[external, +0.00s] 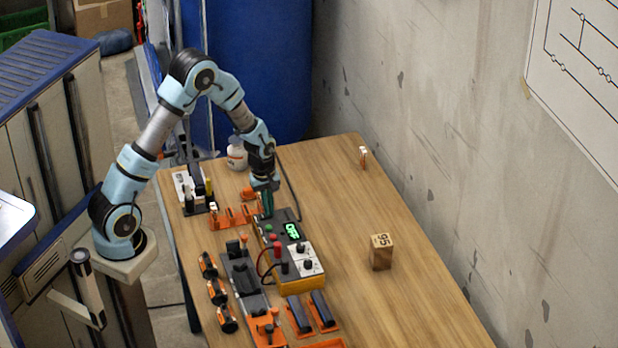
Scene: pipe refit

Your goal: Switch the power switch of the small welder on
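The device that looks like the small welder (312,262) stands on the table, with an orange body, a pale top, dark knobs and red and black leads. A dark panel (283,216) adjoins its far side and carries a lit green display (293,230), which seems to read OFF, and small red and green buttons. I cannot make out which part is the power switch. My gripper (267,208) points down just above the far end of the dark panel. Its fingertips are small and dark here, so contact and opening cannot be told.
Orange holders (235,217) stand left of the panel. A dark rail fixture (243,275), round orange-black clamps (217,292) and black-topped orange blocks (322,309) lie nearby. A white bottle (237,155) stands behind, a wooden block (381,252) to the right. The table's right side is mostly clear.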

